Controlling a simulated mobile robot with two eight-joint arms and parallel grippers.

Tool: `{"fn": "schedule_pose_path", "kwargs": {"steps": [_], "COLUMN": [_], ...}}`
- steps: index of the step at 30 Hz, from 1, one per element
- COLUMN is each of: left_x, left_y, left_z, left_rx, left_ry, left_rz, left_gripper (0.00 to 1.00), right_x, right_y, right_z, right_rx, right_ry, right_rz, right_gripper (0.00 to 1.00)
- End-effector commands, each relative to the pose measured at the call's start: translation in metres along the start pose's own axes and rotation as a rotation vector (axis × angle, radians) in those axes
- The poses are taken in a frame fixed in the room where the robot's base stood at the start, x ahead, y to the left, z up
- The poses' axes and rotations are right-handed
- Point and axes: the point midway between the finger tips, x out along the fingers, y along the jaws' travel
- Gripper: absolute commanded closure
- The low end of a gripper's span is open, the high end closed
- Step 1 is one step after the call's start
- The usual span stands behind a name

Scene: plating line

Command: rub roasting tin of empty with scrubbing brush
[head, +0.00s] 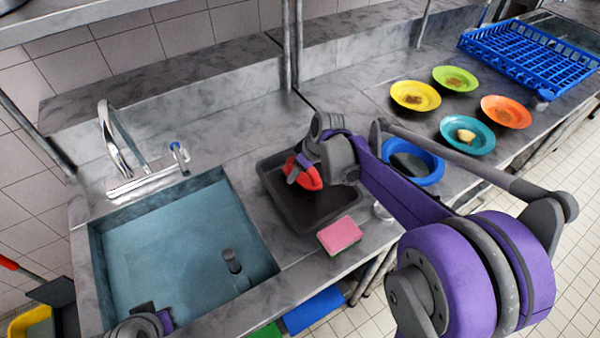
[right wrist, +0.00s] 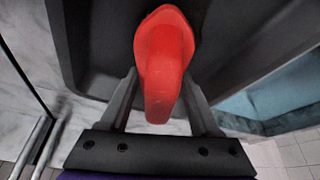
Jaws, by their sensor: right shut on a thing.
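The dark grey roasting tin (head: 271,193) sits on the metal counter to the right of the sink. Its inside shows a brownish floor. My right gripper (head: 299,176) is over the tin and shut on the red scrubbing brush (head: 310,178). In the right wrist view the brush (right wrist: 163,60) stands between the fingers, with the tin (right wrist: 90,45) behind it. The brush's bristles are hidden, so I cannot tell whether they touch the tin. My left gripper (head: 143,327) shows only in part at the bottom edge, by the sink's front; its fingers are unclear.
A sink (head: 180,250) with water and a tap (head: 125,150) is on the left. A pink and green sponge (head: 340,234) lies at the tin's front right. A blue bowl (head: 430,177), several coloured plates with food bits (head: 416,95) and a blue rack (head: 530,55) stand right.

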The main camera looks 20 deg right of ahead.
Motion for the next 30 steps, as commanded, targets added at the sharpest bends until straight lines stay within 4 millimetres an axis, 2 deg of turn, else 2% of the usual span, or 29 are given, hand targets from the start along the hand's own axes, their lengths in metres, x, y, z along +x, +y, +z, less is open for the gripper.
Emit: {"fn": "schedule_pose_path", "kwargs": {"steps": [18,25,30], "left_x": [-0.002,0.001,0.002], "left_y": [0.000,0.000,0.000], "left_z": [-0.002,0.001,0.002], "left_rx": [0.000,0.000,0.000], "left_ry": [0.002,-0.001,-0.001], "left_rz": [0.000,0.000,0.000], "left_gripper": [1.00,1.00,1.00], "right_x": [-0.019,-0.016,-0.012], "right_y": [-0.013,-0.014,-0.010], "right_z": [0.038,0.041,0.031], "right_rx": [0.001,0.001,0.000], "right_ry": [-0.001,-0.001,-0.001], "right_rz": [0.001,0.000,0.000], "right_gripper": [0.89,0.89,0.89]}}
